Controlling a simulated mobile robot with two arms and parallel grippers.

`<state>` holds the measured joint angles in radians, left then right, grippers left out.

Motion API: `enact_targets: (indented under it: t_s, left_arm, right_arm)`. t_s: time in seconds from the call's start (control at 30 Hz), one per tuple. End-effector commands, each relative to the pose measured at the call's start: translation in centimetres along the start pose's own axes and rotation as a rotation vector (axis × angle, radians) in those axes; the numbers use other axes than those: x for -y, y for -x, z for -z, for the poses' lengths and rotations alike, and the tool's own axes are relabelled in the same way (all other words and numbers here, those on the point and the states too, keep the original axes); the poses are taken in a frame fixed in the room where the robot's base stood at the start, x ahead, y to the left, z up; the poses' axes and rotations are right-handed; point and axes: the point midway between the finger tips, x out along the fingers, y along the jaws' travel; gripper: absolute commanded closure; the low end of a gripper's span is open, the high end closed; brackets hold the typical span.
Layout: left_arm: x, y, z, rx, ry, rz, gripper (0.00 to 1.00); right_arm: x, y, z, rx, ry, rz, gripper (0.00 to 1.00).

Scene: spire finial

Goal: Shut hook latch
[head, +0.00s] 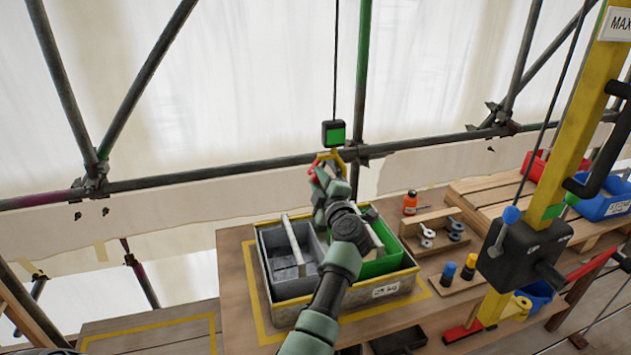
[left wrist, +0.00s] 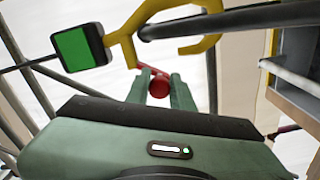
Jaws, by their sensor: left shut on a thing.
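A yellow hook (head: 338,155) hangs under a black block with a green face (head: 334,133) on a cable, above the crate. In the left wrist view the hook (left wrist: 126,42) curves across the top, and the block (left wrist: 80,48) is at upper left. The red latch (head: 312,168) is at the hook's left side. My left gripper (head: 320,180) is at the hook from below. In the left wrist view its fingers are shut on the red latch's round end (left wrist: 133,88). Whether the latch meets the hook's tip is hard to tell. My right gripper is out of view.
Below stands a crate (head: 375,292) with a grey bin (head: 290,262) and a green bin (head: 385,262) on a wooden bench. A scaffold pipe (head: 230,172) runs behind the hook. At right are a yellow post (head: 575,110) and a black box (head: 522,252).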

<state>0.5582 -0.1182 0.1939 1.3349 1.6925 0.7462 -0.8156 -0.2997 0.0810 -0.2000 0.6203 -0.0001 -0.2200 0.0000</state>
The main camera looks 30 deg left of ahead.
Motion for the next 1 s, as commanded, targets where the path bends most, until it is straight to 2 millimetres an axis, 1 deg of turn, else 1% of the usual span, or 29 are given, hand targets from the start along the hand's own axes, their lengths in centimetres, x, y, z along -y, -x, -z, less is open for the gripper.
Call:
enact_targets:
  t_s: [0.03, 0.3, 0.5, 0.73, 1.0]
  left_arm:
    - [0.5, 0.1, -0.4, 0.002, 0.043, 0.005, 1.00]
    - [0.5, 0.1, -1.3, 0.000, 0.276, 0.005, 1.00]
    - [0.4, 0.1, -1.8, 0.000, 0.402, 0.005, 1.00]
    - [0.3, 0.0, -2.0, -0.001, 0.490, 0.006, 1.00]
    - [0.2, 0.0, -2.1, -0.001, 0.521, 0.007, 1.00]
  right_arm:
    - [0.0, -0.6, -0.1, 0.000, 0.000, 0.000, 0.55]
    - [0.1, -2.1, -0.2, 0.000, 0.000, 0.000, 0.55]
    - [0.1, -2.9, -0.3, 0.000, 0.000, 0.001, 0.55]
    - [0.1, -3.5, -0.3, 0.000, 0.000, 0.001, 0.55]
    - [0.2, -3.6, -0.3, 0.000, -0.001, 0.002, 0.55]
